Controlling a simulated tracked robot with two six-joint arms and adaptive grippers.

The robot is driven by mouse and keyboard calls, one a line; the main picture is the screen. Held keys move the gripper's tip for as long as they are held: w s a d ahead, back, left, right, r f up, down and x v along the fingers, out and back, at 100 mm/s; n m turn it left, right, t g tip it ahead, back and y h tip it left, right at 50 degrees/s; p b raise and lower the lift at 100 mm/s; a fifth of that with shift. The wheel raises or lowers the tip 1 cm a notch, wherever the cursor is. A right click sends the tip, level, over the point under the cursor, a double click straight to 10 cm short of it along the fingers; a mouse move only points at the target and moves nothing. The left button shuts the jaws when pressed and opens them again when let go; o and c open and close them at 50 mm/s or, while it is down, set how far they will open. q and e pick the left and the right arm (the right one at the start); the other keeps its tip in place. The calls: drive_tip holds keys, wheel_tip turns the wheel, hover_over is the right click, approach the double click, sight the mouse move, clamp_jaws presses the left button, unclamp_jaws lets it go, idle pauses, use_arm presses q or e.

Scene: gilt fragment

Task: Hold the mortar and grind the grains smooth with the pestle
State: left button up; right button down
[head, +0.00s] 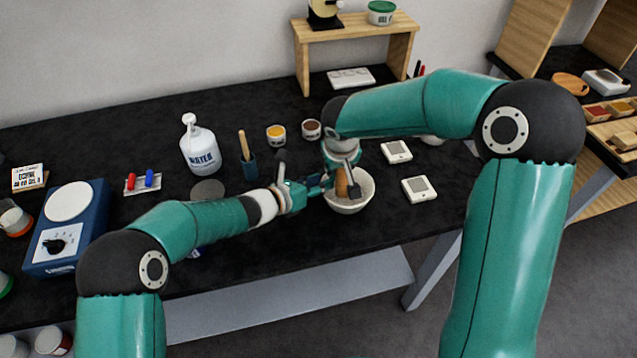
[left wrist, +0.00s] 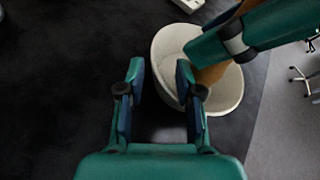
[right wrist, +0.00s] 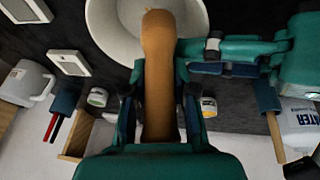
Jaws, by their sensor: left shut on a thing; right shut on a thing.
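The mortar (head: 358,206), a pale bowl, stands on the black worktop near its front edge; it also shows in the left wrist view (left wrist: 232,100) and right wrist view (right wrist: 108,35). My left gripper (head: 322,183) comes in from the left, its fingers (left wrist: 159,72) on either side of the mortar's near wall, shut on it. The wooden pestle (right wrist: 158,85) is held between the fingers of my right gripper (right wrist: 160,72), its rounded end inside the bowl. In the head view the pestle (head: 342,183) is partly hidden by the right gripper (head: 347,178). I cannot make out grains in the bowl.
A water bottle (head: 201,148), a blue holder (head: 249,168) and two small jars (head: 276,135) (head: 311,130) stand left of and behind the mortar. Flat white devices (head: 418,189) (head: 396,152) lie to its right. A wooden stand (head: 352,38) is behind.

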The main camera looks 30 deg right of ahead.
use_arm(q)
drive_tip(key=shift+s+f, duration=0.1)
drive_tip(key=shift+f, duration=0.25)
clamp_jaws()
drive_tip(key=shift+a, duration=0.1)
idle(0.9)
